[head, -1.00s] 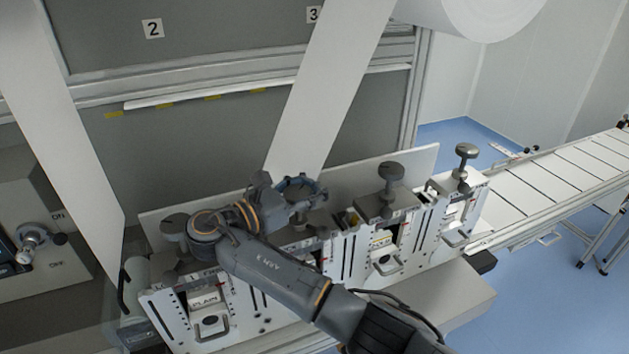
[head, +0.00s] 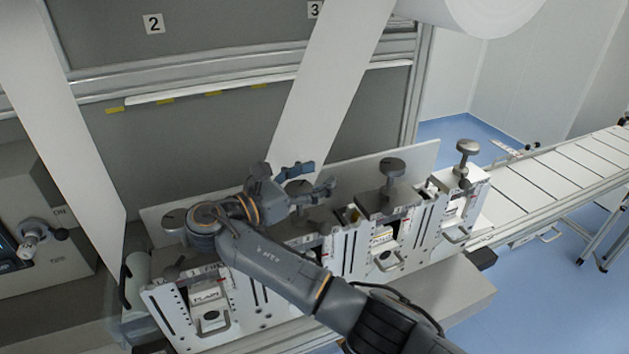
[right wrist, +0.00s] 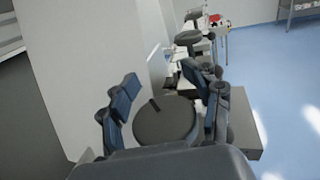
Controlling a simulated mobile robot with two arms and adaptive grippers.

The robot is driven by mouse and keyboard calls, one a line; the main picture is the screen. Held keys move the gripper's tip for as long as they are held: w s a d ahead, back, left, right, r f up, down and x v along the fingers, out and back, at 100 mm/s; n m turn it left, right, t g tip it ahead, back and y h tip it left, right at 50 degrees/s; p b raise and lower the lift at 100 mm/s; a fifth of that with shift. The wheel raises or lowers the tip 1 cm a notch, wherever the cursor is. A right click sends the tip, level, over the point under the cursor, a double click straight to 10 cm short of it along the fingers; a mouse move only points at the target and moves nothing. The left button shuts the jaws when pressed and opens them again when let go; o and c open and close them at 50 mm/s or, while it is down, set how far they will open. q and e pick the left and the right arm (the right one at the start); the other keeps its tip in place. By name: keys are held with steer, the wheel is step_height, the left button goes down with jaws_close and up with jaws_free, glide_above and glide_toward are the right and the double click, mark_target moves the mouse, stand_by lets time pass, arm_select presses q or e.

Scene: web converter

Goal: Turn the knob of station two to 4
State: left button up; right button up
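The knob of station two (head: 299,187) is a dark round disc on a stem, second from the left in the row of stations in the head view. My right gripper (head: 322,174) is open, with one finger on each side of this knob. In the right wrist view the knob (right wrist: 165,122) lies between the spread fingers, with a dark pointer mark on its top. Gaps show between the knob and the blue finger pads. The scale and number at the knob cannot be read. My left gripper is not in view.
Other station knobs stand at the left (head: 174,220) and to the right (head: 392,168), (head: 467,148). A white web (head: 335,80) hangs down just behind station two. A slatted conveyor (head: 560,175) runs off to the right.

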step_height(320, 180, up, 9)
stand_by(0.3)
steer(key=shift+r, duration=0.1)
